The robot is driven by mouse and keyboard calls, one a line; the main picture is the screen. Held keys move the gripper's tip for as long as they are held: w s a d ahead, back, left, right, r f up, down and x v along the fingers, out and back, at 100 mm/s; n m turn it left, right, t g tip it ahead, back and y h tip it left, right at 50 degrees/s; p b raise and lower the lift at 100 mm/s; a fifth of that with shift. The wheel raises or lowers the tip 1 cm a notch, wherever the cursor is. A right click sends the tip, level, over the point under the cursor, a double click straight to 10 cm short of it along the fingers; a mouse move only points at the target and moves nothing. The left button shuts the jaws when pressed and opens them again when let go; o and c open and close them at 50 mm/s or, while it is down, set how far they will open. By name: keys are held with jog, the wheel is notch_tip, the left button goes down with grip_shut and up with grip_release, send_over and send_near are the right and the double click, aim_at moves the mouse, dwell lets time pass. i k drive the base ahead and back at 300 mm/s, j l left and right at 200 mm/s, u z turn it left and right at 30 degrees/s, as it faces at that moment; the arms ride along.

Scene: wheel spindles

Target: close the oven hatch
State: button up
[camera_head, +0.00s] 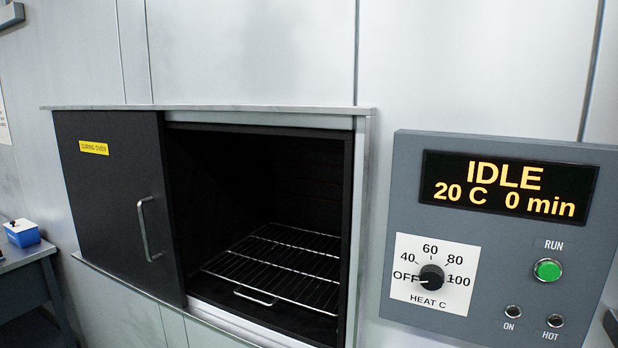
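The oven hatch (105,190) is a dark sliding panel with a yellow "CURING OVEN" label (94,148) and a vertical metal bar handle (147,228) near its right edge. It stands to the left of the oven opening (255,180), so most of the opening is uncovered. Inside the dark oven there is a wire rack (285,268) with a small front handle, and the rack looks empty. A metal rail (210,108) runs along the top of the hatch and opening. My gripper is not in view.
A grey control panel (405,160) is right of the oven. Its display (510,188) reads IDLE, 20 C, 0 min. The heat knob (431,277) is beside a green RUN button (547,270). At far left, a blue box (22,234) sits on a table (25,257).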

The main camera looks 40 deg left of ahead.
aim_at(115, 165)
jog(key=u, duration=2.45)
jog(key=i+j, duration=0.2)
jog(key=i, duration=0.25)
jog(key=i+j, duration=0.25)
jog(key=i, duration=0.15)
jog(key=i+j+u, duration=0.1)
jog(key=i, duration=0.35)
jog(key=i+j+z, duration=0.25)
jog(key=i+j, duration=0.7)
jog(key=i+l+u, duration=0.1)
jog(key=u, duration=0.2)
